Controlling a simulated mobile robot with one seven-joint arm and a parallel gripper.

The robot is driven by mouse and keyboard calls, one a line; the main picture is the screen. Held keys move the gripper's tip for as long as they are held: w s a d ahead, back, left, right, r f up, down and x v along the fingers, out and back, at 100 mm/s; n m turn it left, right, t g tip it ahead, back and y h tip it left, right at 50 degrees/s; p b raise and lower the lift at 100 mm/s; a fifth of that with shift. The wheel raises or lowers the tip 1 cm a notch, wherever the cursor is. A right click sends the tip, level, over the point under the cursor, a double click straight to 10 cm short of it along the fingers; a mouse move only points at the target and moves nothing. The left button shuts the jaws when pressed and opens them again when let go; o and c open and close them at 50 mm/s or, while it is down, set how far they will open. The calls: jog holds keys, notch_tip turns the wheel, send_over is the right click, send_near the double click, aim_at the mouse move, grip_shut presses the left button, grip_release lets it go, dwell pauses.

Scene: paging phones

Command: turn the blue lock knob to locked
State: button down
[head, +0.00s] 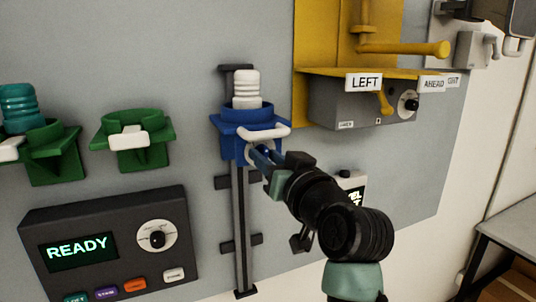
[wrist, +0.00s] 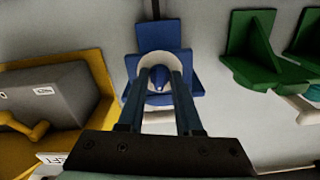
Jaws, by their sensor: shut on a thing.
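The blue lock knob (wrist: 158,78) sits on a round pale dial (wrist: 150,64) on the front of the blue wall bracket (head: 228,147). The bracket also shows in the wrist view (wrist: 133,86). My gripper (head: 261,154) reaches in from the lower right in the head view. In the wrist view my gripper (wrist: 158,76) has one finger on each side of the knob, shut on it. In the head view the fingers hide most of the knob and dial. The knob's exact turn and any dial marks cannot be read.
A white handle bar (head: 264,133) crosses just above the fingers, and a white ribbed piece (head: 246,87) stands in the bracket. A grey vertical rail (head: 241,235) runs below. Green holders (head: 133,155) and a READY panel (head: 110,240) are left; a grey lever box (head: 345,104) is right.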

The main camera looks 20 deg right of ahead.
jog(key=m+p, duration=0.2)
jog(key=m, duration=0.4)
jog(key=shift+m, duration=0.3)
dwell(0.5)
jog(key=c, duration=0.9)
grip_release()
jog(key=shift+s, duration=0.15)
jog(key=s+b, duration=0.4)
jog(key=s, duration=0.8)
jog(key=shift+s+d+b, duration=0.15)
jog(key=shift+s+b, duration=0.25)
